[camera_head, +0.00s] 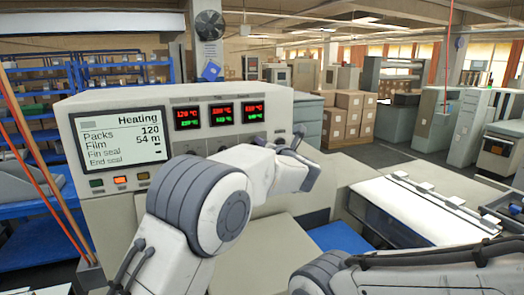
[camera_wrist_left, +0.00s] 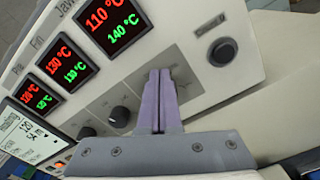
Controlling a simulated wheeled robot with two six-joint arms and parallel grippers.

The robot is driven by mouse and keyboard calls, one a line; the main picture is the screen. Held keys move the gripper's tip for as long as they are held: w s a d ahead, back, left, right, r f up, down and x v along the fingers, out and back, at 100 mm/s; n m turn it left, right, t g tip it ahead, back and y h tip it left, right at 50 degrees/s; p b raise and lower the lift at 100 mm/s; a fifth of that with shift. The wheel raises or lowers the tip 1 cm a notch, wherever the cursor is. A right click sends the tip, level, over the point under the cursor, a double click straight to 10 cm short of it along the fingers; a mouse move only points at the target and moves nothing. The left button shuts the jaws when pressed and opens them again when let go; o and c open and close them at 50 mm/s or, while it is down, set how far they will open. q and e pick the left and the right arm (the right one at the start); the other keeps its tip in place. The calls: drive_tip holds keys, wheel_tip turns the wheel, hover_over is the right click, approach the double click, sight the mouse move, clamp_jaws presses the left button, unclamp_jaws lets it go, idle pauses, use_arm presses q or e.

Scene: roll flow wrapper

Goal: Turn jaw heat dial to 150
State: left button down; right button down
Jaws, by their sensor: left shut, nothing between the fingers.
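The jaw display (camera_wrist_left: 112,24) on the machine's control panel (camera_head: 150,160) reads 110 °C in red and 140 °C in green in the wrist view. It is the rightmost of the three displays in the head view (camera_head: 253,109), too small there to read surely. My left gripper (camera_wrist_left: 160,74) is shut and empty, with its purple-grey fingers pointing at the panel below and right of this display. The jaw dial is hidden behind the fingers, so I cannot tell its setting or whether they touch it. My right gripper is not in view.
Two other black dials (camera_wrist_left: 120,116) (camera_wrist_left: 86,132) sit beside my fingers. A dark oval fitting (camera_wrist_left: 223,51) is on the panel's other side. A status screen (camera_head: 122,139) reads "Heating". A pale machine bed (camera_head: 420,205) extends at the right.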

use_arm(q)
drive_tip(key=shift+a+f+b, duration=0.1)
drive_tip(key=shift+f+b, duration=0.35)
drive_tip(key=shift+b, duration=0.25)
idle(1.0)
drive_tip(key=b+v, duration=0.6)
drive_tip(key=shift+w+d+r, duration=0.15)
drive_tip(key=shift+d+r, duration=0.2)
drive_tip(key=shift+d, duration=0.05)
idle(1.0)
drive_tip(key=shift+r, duration=0.1)
